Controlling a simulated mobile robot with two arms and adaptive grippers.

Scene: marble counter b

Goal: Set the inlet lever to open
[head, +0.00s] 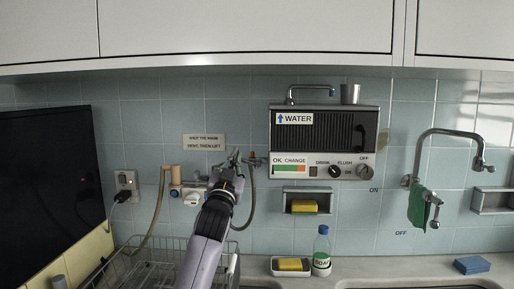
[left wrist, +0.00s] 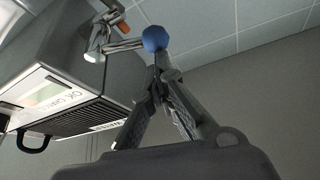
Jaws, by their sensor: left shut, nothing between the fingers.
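The inlet lever shows in the left wrist view as a metal rod (left wrist: 122,45) ending in a blue ball knob (left wrist: 155,38). My left gripper (left wrist: 158,72) is shut and empty, its fingertips close to the knob; I cannot tell whether they touch it. In the head view my left gripper (head: 235,160) reaches up to the wall fittings left of the water unit (head: 325,142) and hides most of the lever there. The lever's open mark cannot be made out. My right gripper is not in view.
A hose (head: 157,212) hangs left of my arm, below a small wall sign (head: 204,141). A dish rack (head: 150,272) stands below. A soap bottle (head: 321,252) and a sponge tray (head: 290,272) stand right. A faucet (head: 447,133) is far right.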

